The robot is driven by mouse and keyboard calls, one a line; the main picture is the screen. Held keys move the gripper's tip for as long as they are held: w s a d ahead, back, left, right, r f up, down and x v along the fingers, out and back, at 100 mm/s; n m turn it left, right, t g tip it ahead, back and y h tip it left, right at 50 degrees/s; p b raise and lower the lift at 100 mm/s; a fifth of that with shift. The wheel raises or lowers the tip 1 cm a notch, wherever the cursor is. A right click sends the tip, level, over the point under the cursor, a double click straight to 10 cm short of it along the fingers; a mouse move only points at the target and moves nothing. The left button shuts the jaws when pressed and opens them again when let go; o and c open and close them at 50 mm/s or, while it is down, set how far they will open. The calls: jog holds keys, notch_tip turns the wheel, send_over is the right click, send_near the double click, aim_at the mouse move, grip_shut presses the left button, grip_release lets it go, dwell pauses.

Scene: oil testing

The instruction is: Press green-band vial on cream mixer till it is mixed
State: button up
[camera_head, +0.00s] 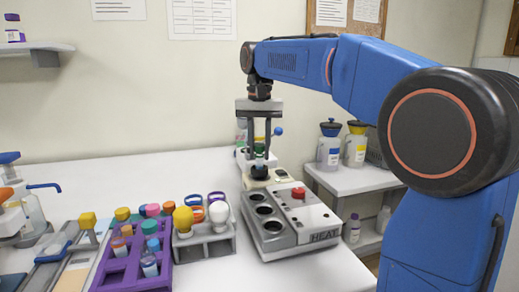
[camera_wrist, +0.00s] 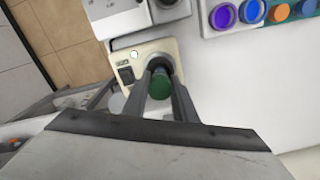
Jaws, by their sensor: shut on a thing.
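My gripper (camera_head: 259,143) points straight down at the back of the bench and is shut on the green-band vial (camera_head: 260,156). In the wrist view the vial's green cap (camera_wrist: 160,85) sits between the two fingers of my gripper (camera_wrist: 161,90). The cream mixer (camera_head: 285,174) is a small cream box below the vial; it also shows in the wrist view (camera_wrist: 122,57). The vial stands over the mixer's dark round cup. The fingers hide most of the vial, and I cannot tell how firmly its base touches the cup.
A grey heater block (camera_head: 290,240) with round wells, a red knob (camera_head: 298,192) and a HEAT label stands in front of the mixer. A purple rack (camera_head: 125,273) with vials and a grey holder (camera_head: 205,243) with coloured bulbs stand left. A side shelf (camera_head: 350,180) holds bottles.

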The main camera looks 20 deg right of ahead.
jog(key=shift+f, duration=0.4)
dwell(1.9)
jog(key=shift+r, duration=0.1)
dwell(2.5)
jog(key=shift+r, duration=2.9)
